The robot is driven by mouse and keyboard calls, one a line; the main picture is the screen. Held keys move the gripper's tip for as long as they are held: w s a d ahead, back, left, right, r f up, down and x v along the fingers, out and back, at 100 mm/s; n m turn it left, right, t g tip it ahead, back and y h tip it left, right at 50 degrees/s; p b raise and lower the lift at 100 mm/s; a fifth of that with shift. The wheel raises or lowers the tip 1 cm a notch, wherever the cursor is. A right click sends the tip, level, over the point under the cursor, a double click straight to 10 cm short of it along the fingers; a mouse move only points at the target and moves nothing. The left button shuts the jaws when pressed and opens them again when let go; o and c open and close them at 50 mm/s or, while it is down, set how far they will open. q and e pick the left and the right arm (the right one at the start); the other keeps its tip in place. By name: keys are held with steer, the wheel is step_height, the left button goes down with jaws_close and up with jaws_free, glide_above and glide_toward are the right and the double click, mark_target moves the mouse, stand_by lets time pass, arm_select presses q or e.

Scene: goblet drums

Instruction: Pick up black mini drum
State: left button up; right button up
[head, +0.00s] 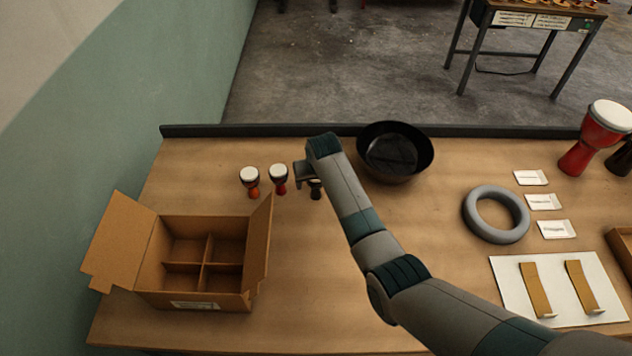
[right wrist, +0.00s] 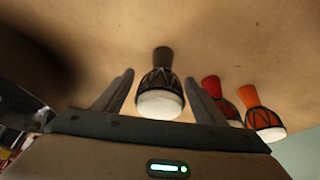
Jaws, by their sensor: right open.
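The black mini drum (head: 316,189) stands on the table, partly hidden by my right gripper (head: 303,176) in the head view. In the right wrist view the black mini drum (right wrist: 160,88) has a white head and lies between the two open fingers of my right gripper (right wrist: 162,90), with a gap on each side. A red mini drum (head: 278,178) and an orange mini drum (head: 250,181) stand to its left in the head view. In the wrist view the red drum (right wrist: 222,100) is just beyond one finger, with the orange drum (right wrist: 262,112) farther out. My left gripper is not in view.
An open cardboard box (head: 205,299) with compartments stands at the front left. A black bowl (head: 395,150) is right of my gripper. A grey ring (head: 496,214), white cards (head: 543,202) and a white board (head: 553,262) lie further right. A larger red drum (head: 594,140) stands at the far right.

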steer(key=c, duration=1.1)
steer(key=shift+c, duration=0.2)
steer(key=shift+r, duration=0.45)
step_height(320, 180, up, 3)
steer(key=shift+r+b, duration=0.15)
steer(key=shift+b, duration=0.7)
steer(key=s+d+r+b, duration=0.2)
steer(key=s+d+r, duration=0.4)
steer(key=d, duration=0.4)
steer(key=shift+r, duration=0.4)
